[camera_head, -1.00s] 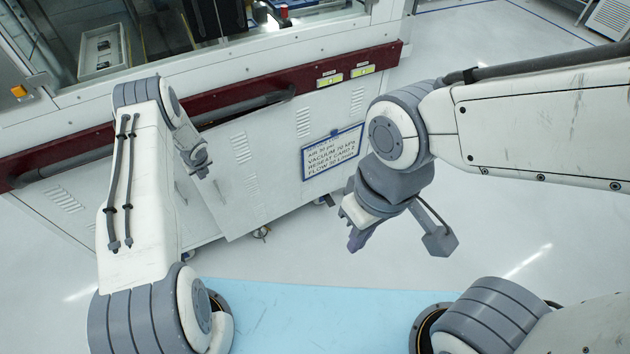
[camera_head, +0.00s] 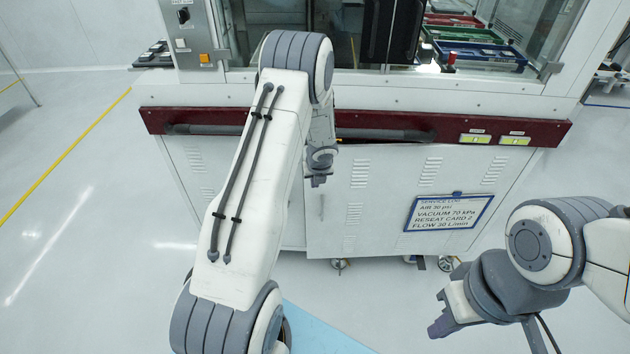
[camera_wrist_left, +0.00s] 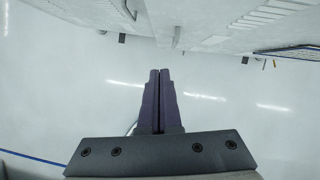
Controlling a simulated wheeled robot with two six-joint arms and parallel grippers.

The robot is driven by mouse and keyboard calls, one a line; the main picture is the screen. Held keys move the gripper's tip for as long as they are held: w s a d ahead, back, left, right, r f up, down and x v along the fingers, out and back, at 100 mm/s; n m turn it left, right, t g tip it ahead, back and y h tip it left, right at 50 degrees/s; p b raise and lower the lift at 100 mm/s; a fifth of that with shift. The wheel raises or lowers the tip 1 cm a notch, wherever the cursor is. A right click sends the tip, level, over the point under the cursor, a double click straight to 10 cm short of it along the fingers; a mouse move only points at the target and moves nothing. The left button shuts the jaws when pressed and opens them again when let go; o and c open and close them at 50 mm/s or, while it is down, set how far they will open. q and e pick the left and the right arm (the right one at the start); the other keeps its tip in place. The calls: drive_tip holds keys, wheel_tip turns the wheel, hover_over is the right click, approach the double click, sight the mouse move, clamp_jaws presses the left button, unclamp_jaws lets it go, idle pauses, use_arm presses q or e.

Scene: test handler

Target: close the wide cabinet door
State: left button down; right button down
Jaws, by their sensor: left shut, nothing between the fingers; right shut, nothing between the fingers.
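The wide cabinet door (camera_head: 385,190) is a white vented panel with a blue-framed service sign, under the maroon rail in the head view. Its left edge appears to stand a little out from the cabinet front, with a dark gap along its top, so it looks slightly ajar. My left gripper (camera_head: 318,182) is in front of the door's left edge; I cannot tell if it touches. In the left wrist view its fingers (camera_wrist_left: 160,75) are shut and empty, with white panels along the top. My right gripper (camera_head: 436,330) is shut and empty, low and right, apart from the door.
The maroon rail (camera_head: 555,132) with dark handle bars (camera_head: 385,134) runs above the door. A control panel (camera_head: 183,45) stands at upper left. Casters (camera_head: 338,264) sit under the cabinet. Pale floor (camera_head: 90,220) is clear at left, crossed by a yellow line.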

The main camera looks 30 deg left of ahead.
use_arm(q)
drive_tip(key=shift+v, duration=0.8)
